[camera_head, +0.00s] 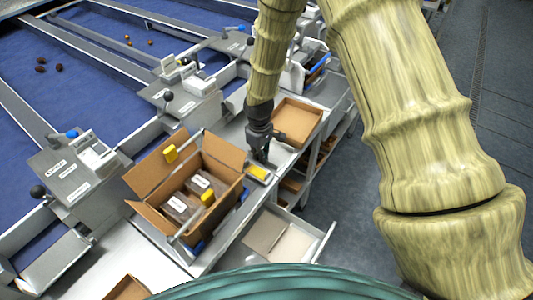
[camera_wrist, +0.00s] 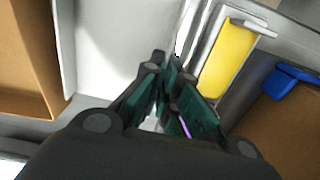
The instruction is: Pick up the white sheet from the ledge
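My gripper (camera_head: 262,158) points down over the pale ledge (camera_head: 231,137), between the open cardboard box and a brown tray. In the wrist view its dark fingers (camera_wrist: 170,72) are drawn close together at the tips. I cannot make out a sheet between them. A plain white surface (camera_wrist: 112,45) lies beyond and left of the fingertips; I cannot tell whether it is the white sheet or bare ledge. A thin bright white strip runs up from near the tips, beside a yellow block (camera_wrist: 226,62). The yellow block also shows by the gripper in the head view (camera_head: 259,173).
The open cardboard box (camera_head: 168,158) with clear labelled packs stands left of my gripper. A shallow brown tray (camera_head: 297,121) is at its right. An open drawer (camera_head: 318,246) juts out below. Blue sorting lanes (camera_head: 30,110) lie at left; bare floor (camera_head: 350,225) is at right.

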